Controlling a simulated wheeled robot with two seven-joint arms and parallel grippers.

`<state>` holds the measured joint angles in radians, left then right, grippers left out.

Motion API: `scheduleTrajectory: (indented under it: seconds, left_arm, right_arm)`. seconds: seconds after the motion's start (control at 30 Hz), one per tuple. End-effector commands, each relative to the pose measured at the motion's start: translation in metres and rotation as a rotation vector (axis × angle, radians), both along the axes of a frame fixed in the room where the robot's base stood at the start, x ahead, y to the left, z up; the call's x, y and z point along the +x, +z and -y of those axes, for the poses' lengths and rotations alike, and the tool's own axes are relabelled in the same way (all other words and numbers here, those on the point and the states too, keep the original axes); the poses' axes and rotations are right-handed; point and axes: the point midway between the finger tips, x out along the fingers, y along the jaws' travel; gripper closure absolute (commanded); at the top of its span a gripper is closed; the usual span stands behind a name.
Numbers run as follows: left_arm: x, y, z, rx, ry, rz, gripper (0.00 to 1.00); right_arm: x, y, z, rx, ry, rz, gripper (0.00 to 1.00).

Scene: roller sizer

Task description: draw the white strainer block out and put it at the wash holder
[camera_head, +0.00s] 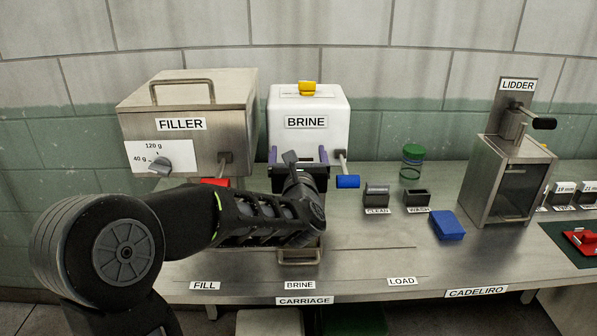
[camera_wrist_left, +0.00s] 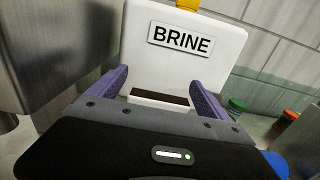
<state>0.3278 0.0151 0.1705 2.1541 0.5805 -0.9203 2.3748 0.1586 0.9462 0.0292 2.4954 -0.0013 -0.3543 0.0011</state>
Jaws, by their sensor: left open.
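The white BRINE housing (camera_head: 309,112) stands at the back of the bench and fills the upper left wrist view (camera_wrist_left: 195,70). A white edge (camera_wrist_left: 153,104) with a dark slot shows low on its front; I cannot tell whether this is the strainer block. My left gripper (camera_head: 298,155) is in front of the housing, its purple fingers spread apart. In the left wrist view the gripper (camera_wrist_left: 160,88) has the slot between its fingers and nothing visibly gripped. The wash holder (camera_head: 417,198), a small dark holder, stands to the right and looks empty. My right gripper is out of view.
The clean holder (camera_head: 376,195) is left of the wash holder. A blue block (camera_head: 447,225) lies in front, and a green-lidded jar (camera_head: 412,164) stands behind. The FILLER (camera_head: 185,105) is close on the left, the LIDDER (camera_head: 508,170) on the right. A blue lever handle (camera_head: 347,181) sticks out beside the housing.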

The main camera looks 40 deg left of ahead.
Motion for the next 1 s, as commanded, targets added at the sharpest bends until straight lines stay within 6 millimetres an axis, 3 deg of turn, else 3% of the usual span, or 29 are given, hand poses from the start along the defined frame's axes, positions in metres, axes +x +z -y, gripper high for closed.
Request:
scheduleTrajectory:
  seconds: [0.3, 1.0]
  left_arm:
    - [-0.0001, 0.0001, 0.0003, 0.0, 0.0, 0.0, 0.13]
    - [-0.0001, 0.0001, 0.0003, 0.0, 0.0, 0.0, 0.7]
  right_arm:
    - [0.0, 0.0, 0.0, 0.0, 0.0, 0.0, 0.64]
    - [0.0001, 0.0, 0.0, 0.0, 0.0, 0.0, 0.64]
